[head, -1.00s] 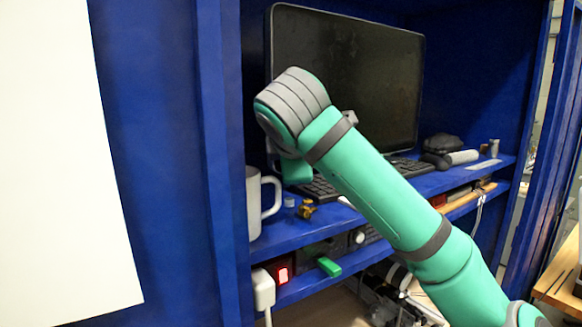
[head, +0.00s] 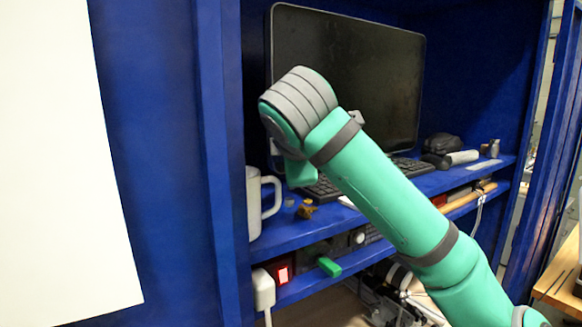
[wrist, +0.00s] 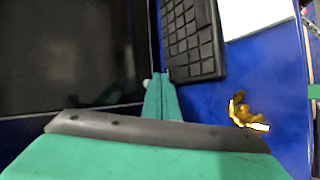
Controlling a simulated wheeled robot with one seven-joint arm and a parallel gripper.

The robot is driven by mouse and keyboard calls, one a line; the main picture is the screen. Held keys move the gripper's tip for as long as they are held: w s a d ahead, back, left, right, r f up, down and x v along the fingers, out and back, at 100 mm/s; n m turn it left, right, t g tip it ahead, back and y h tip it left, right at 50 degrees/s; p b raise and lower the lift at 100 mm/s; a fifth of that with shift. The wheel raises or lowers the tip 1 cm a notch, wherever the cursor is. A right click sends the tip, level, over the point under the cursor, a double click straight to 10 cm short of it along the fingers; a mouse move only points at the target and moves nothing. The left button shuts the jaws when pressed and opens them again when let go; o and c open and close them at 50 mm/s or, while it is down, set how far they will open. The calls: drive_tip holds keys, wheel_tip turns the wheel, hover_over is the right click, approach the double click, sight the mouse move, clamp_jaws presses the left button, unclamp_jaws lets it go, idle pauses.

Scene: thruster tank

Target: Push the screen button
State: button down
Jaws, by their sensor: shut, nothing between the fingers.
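The screen (head: 345,75) is a large, dark, black-framed monitor standing on the blue shelf. In the wrist view its dark face (wrist: 65,50) fills the left side. My gripper (wrist: 161,76) shows in the wrist view with its two green fingers together and empty. The fingertips are between the screen's frame and the keyboard (wrist: 192,38). A small pale spot (wrist: 146,83) shows just left of the fingertips, near the screen's edge. I cannot tell if it is the button or if the fingers touch it.
A white mug (head: 255,203) stands at the shelf's left end beside a blue post. A small brass object (head: 306,209) lies near the shelf's front, also seen right of the fingers in the wrist view (wrist: 242,112). A dark pouch (head: 441,145) lies on the right.

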drive_tip(key=shift+s+d, duration=0.85)
drive_tip(key=shift+s, duration=0.3)
drive_tip(key=shift+s+d, duration=0.85)
drive_tip(key=shift+s, duration=0.3)
